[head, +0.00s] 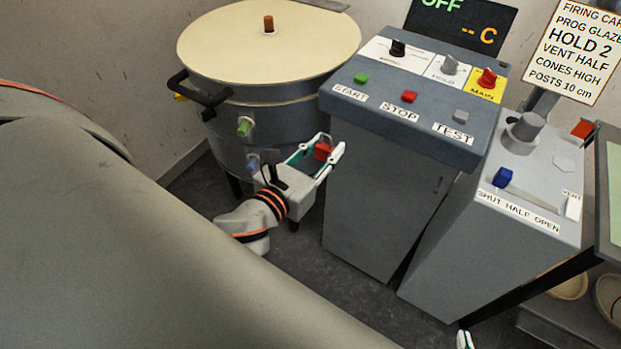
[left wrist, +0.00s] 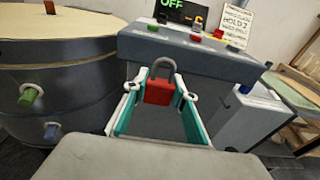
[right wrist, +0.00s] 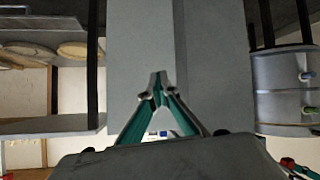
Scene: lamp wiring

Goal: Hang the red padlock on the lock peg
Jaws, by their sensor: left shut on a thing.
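My left gripper (head: 324,148) is shut on the red padlock (head: 322,151), between the kiln and the front of the control desk. In the left wrist view the padlock (left wrist: 159,92) is upright between the fingertips, its grey shackle (left wrist: 164,66) pointing up. It is held apart from the desk and kiln. My right gripper (right wrist: 155,88) has its fingertips together with nothing seen between them, in front of a grey surface. Only a bit of it shows at the bottom of the head view (head: 465,340). I cannot identify the lock peg in any view.
The round kiln (head: 270,45) stands at the left, with a green plug (head: 244,127) and a blue plug (head: 253,163). The control desk (head: 440,135) has buttons and knobs, including a red one on the yellow MAIN plate (head: 470,83). A vent box (head: 470,225) stands right of it.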

